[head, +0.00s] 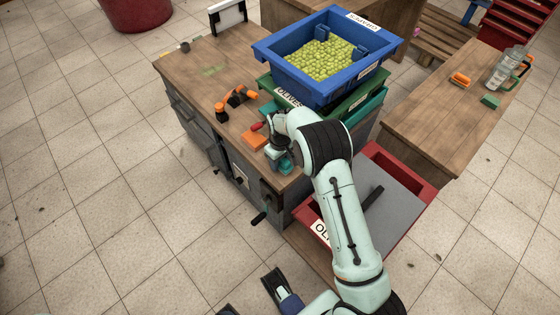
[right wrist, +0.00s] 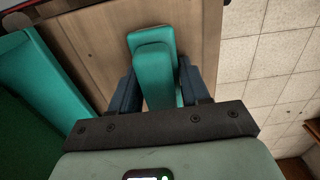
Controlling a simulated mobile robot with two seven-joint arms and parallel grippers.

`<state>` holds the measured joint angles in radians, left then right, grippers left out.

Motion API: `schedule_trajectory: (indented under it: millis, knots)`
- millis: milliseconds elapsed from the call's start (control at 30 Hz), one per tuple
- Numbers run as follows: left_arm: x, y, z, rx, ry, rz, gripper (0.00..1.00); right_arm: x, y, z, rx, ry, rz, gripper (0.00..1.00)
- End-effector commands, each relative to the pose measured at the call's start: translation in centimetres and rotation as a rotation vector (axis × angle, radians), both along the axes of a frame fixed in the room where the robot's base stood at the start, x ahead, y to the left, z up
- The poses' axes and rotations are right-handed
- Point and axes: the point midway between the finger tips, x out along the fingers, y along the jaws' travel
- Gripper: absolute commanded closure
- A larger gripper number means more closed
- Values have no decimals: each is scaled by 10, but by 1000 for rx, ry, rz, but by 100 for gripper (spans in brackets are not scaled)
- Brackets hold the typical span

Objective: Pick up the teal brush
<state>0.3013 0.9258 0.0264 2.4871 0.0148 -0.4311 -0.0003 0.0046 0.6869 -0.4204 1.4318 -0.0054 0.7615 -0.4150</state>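The teal brush (right wrist: 155,75) lies between the two dark fingers of my right gripper (right wrist: 158,66) in the right wrist view, over the brown bench top. The fingers stand close along both its sides; I cannot tell whether they press on it. In the head view, the brush (head: 286,164) shows as a small teal patch at the bench's front corner, mostly hidden by my right gripper (head: 280,155). My left gripper (head: 250,290) shows at the bottom edge of the head view, its dark fingers apart and empty, partly cut off.
An orange block (head: 254,140) and an orange-black tool (head: 236,99) lie on the workbench (head: 205,68). A red crate (head: 415,185) stands below my right arm.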

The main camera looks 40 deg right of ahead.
Motion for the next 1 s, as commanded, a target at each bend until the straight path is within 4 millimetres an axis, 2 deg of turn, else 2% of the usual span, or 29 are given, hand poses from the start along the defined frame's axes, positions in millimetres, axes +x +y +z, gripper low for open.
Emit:
schedule_trajectory:
  millis: [267,467,667,1000]
  knots:
    - [0,0,0,0,0,0,0,0,0,1,0,-1,0,85]
    - [-1,0,2,0,3,-1,0,1,0,14,0,-4,-1,85]
    - [-3,0,7,-2,10,-2,0,1,0,50,-1,-5,0,85]
    - [-8,0,19,-4,28,-6,0,1,0,141,0,-7,1,85]
